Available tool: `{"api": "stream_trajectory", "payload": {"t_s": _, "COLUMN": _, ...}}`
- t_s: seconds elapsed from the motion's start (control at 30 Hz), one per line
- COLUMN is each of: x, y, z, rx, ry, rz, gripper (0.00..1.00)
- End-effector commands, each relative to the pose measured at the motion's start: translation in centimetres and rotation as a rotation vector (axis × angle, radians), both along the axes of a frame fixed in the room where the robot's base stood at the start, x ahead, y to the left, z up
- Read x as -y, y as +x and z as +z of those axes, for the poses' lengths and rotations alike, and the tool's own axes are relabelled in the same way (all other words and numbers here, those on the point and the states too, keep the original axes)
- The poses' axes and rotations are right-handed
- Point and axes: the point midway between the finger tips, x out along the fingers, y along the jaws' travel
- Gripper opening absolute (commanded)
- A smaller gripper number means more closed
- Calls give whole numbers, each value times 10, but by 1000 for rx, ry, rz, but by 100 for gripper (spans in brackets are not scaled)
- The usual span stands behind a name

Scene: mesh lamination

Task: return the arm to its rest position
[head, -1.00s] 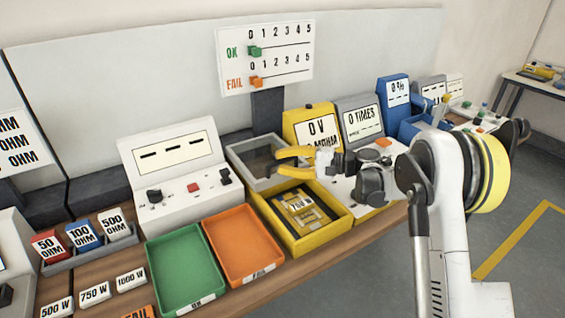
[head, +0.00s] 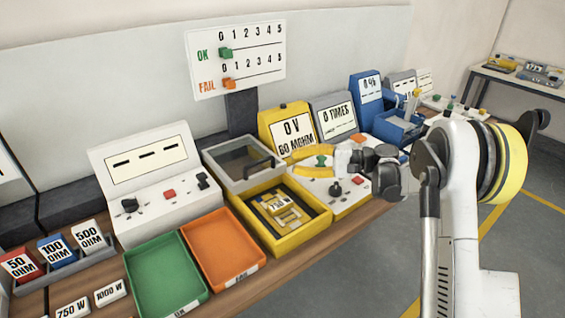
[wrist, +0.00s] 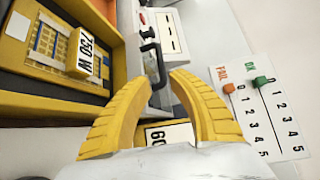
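My gripper (head: 306,166) has two yellow fingers and is in front of the yellow meter (head: 293,130), right of the yellow box (head: 249,232). In the wrist view the curved fingers (wrist: 163,80) stand apart at their tips, with nothing held between them. The yellow box holds a mesh piece (head: 288,215) with a 750 W tag (head: 278,201); the tag also shows in the wrist view (wrist: 84,54). My white arm reaches in from the right of the head view.
A grey lid (head: 225,178) with a dark handle stands behind the yellow box. Green (head: 133,262) and orange (head: 190,247) trays lie to the left. A blue holder (head: 392,131) stands farther back. The floor to the right is open.

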Motion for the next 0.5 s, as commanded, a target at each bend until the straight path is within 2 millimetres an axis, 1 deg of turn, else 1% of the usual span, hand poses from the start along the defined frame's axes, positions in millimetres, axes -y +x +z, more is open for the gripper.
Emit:
{"api": "stream_trajectory", "payload": {"t_s": 0.1, "x": 4, "y": -1, "z": 1, "rx": 0, "ry": 0, "rz": 0, "gripper": 23}}
{"api": "stream_trajectory", "payload": {"t_s": 0.37, "x": 3, "y": -1, "z": 1, "rx": 0, "ry": -2, "rz": -1, "gripper": 23}}
{"api": "stream_trajectory", "payload": {"t_s": 0.47, "x": 1, "y": -4, "z": 7, "rx": -1, "ry": -29, "rz": -7, "gripper": 23}}
{"api": "stream_trajectory", "payload": {"t_s": 0.5, "x": -1, "y": -7, "z": 12, "rx": -2, "ry": -52, "rz": -15, "gripper": 23}}
